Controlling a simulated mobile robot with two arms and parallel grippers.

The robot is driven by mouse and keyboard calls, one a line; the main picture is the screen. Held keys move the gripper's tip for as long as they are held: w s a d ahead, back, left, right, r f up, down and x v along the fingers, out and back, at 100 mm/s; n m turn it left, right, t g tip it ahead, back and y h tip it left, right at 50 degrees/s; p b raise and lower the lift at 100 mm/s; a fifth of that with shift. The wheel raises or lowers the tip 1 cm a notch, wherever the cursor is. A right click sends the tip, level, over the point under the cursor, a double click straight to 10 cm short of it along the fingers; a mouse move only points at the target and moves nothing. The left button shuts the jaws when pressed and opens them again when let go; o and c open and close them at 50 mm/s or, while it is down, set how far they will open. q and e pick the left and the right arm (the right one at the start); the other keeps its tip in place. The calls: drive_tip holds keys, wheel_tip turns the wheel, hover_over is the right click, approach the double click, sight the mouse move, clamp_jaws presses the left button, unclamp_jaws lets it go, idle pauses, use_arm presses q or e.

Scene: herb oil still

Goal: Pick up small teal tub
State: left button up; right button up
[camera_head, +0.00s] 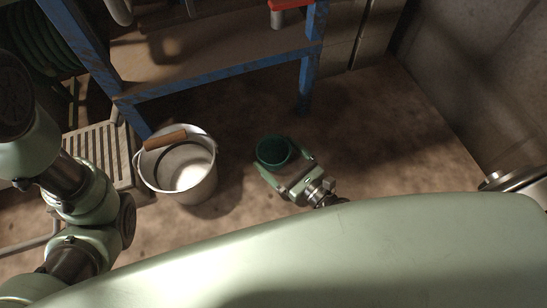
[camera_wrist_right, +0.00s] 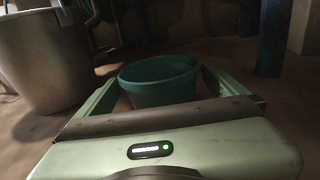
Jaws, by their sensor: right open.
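The small teal tub (camera_head: 272,151) stands upright on the floor, to the right of the metal bucket. My right gripper (camera_head: 284,164) is open and low over the floor, with its two fingers pointing at the tub, one on each side of its near part. The right wrist view shows the teal tub (camera_wrist_right: 158,82) between the fingers of my right gripper (camera_wrist_right: 158,88). I cannot tell whether the fingers touch the tub. My left arm shows at the left of the head view, but its gripper is out of view.
A pale metal bucket (camera_head: 205,190) with a wooden handle grip stands close to the left of the tub. A blue-framed bench (camera_head: 215,75) stands behind, one leg (camera_head: 305,85) beyond the tub. A slatted stool (camera_head: 98,160) is at left. Floor to the right is clear.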

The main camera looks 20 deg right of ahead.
sight(264, 142)
drive_tip(key=b+x, duration=0.1)
drive_tip(key=x, duration=0.3)
drive_tip(key=shift+b, duration=0.4)
drive_tip(key=shift+w+a, duration=0.2)
drive_tip(key=shift+w, duration=0.2)
drive_tip(key=shift+r, duration=0.1)
drive_tip(key=c, duration=1.3)
drive_tip(key=shift+c, duration=0.2)
